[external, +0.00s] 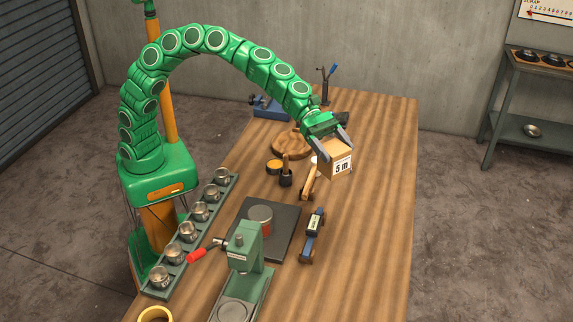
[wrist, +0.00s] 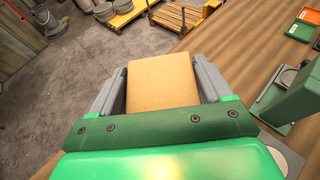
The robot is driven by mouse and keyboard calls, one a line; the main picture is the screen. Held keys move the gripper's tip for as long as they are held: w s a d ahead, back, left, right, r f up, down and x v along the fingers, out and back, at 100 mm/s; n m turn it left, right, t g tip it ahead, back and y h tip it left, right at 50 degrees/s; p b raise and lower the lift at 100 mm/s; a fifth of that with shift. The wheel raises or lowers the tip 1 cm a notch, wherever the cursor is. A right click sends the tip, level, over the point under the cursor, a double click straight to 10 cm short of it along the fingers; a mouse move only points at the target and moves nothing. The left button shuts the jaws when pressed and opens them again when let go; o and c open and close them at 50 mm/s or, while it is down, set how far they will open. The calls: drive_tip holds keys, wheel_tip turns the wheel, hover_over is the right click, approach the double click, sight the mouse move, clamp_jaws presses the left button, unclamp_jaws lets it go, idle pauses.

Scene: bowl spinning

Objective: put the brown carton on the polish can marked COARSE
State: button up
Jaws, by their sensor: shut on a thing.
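The brown carton (external: 337,166) has a white label reading "5 m" and is held in the air over the right part of the bench. My gripper (external: 333,154) is shut on it, one finger on each side. In the wrist view the carton (wrist: 161,84) fills the gap between the fingers of my gripper (wrist: 163,72). I cannot read COARSE on anything. A low tin with an orange top (external: 274,167) stands near the bench's middle; a grey can with a reddish side (external: 260,217) stands on a dark plate. I cannot tell whether either is the polish can.
A green press (external: 243,262) with a red handle stands at the front. A rack of several metal cups (external: 187,232) runs along the left edge. A wooden-handled tool (external: 309,183) and a dark blue tool (external: 312,236) lie below the carton. The right side of the bench (external: 375,230) is clear.

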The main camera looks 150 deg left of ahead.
drive_tip(key=s+d+m+g+h, duration=0.1)
drive_tip(key=s+d+m+h, duration=0.25)
drive_tip(key=d, duration=0.25)
drive_tip(key=s+d+f+m+g+h, duration=0.1)
drive_tip(key=s+d+m+g+h, duration=0.2)
drive_tip(key=d, duration=0.4)
drive_tip(key=s+d+m+h, duration=0.2)
drive_tip(key=d+m+h, duration=0.15)
drive_tip(key=d, duration=0.25)
drive_tip(key=shift+h, duration=0.4)
drive_tip(key=shift+w+d+f, duration=0.1)
drive_tip(key=shift+d+f, duration=0.05)
drive_tip(key=shift+f, duration=3.2)
drive_tip(key=shift+d+f, duration=0.15)
drive_tip(key=shift+f, duration=3.2)
drive_tip(key=shift+f, duration=0.1)
drive_tip(key=o, duration=1.1)
drive_tip(key=v, duration=1.2)
drive_tip(key=shift+r, duration=0.2)
